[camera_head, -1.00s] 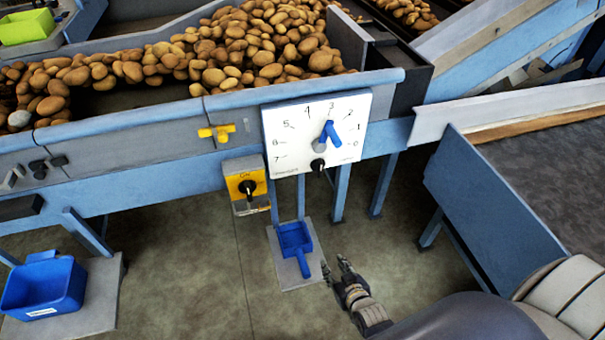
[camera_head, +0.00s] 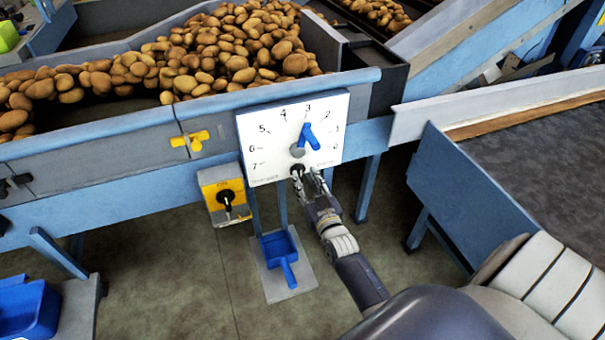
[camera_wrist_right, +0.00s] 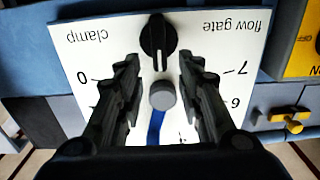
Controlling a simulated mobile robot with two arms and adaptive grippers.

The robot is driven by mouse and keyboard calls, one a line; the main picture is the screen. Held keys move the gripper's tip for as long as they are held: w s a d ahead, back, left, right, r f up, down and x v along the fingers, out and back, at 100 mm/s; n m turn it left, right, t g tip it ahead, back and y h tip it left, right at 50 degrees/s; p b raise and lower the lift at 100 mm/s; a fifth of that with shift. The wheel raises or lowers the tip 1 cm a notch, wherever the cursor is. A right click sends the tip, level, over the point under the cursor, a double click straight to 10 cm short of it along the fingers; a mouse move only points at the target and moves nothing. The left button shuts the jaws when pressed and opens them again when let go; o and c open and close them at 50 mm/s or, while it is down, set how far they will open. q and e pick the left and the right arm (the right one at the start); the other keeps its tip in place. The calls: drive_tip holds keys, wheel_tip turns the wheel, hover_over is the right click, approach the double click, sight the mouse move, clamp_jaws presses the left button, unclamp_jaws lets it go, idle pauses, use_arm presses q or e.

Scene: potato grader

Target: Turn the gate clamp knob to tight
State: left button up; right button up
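The gate clamp knob (camera_head: 297,170) is a small black knob at the bottom of the white dial panel (camera_head: 257,139). In the right wrist view the knob (camera_wrist_right: 157,38) shows upside down near the words "clamp" and "flow gate". My right gripper (camera_head: 309,180) is close to the panel's lower edge. In the wrist view its two fingers (camera_wrist_right: 160,65) are spread, with the knob in line with the gap, just beyond the tips. I see no clear contact. My left gripper is out of view.
A yellow switch box (camera_head: 207,184) with a black rotary switch hangs left of the panel. A yellow handle (camera_head: 192,141) is on the machine's side. A blue side wall (camera_head: 465,185) stands to the right.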

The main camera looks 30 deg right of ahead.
sight(299, 173)
drive_tip(key=shift+x, duration=1.5)
clamp_jaws()
